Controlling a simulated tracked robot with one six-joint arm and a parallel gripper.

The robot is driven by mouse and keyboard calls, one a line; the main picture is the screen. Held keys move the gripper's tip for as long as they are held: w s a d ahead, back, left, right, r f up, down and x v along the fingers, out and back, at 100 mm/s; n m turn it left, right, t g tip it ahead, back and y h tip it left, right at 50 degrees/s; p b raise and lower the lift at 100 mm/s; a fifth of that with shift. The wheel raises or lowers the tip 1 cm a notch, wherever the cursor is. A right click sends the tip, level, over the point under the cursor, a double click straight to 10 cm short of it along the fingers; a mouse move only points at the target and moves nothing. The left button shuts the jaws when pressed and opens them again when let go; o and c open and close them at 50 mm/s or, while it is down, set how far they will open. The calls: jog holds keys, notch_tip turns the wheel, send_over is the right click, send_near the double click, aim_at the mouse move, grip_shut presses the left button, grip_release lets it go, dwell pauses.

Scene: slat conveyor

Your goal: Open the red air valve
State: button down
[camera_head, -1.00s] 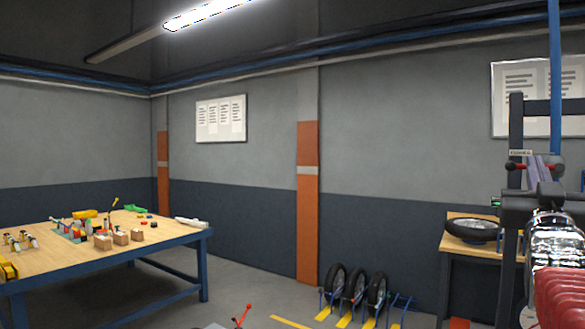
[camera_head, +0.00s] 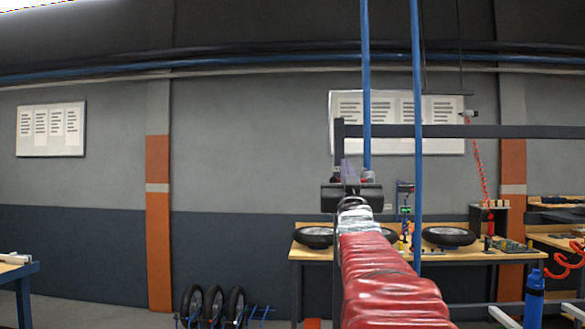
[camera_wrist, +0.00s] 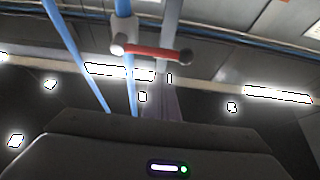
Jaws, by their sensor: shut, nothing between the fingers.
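A pale fitting sits above the lever's left end. My gripper (camera_wrist: 162,98) points up toward the lever, its fingers closed together and empty. The fingertips appear close to the lever; I cannot tell if they touch. In the head view my gripper (camera_head: 347,168) stands upright beside the left blue pipe (camera_head: 366,80). The valve is mostly hidden behind it there, with only a small reddish part visible.
A second blue pipe (camera_head: 416,190) runs down to the right. A workbench (camera_head: 470,254) with tyres and tools stands at the back wall. Wheels in a rack (camera_head: 213,304) stand on the floor at left.

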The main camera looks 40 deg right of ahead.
jog(key=shift+w+d+f, duration=0.1)
jog(key=shift+f, duration=0.55)
jog(key=shift+w+d+f, duration=0.1)
jog(key=shift+f, duration=0.55)
jog(key=shift+s+d+f, duration=0.1)
jog(key=shift+s, duration=0.05)
jog(key=shift+n, duration=0.4)
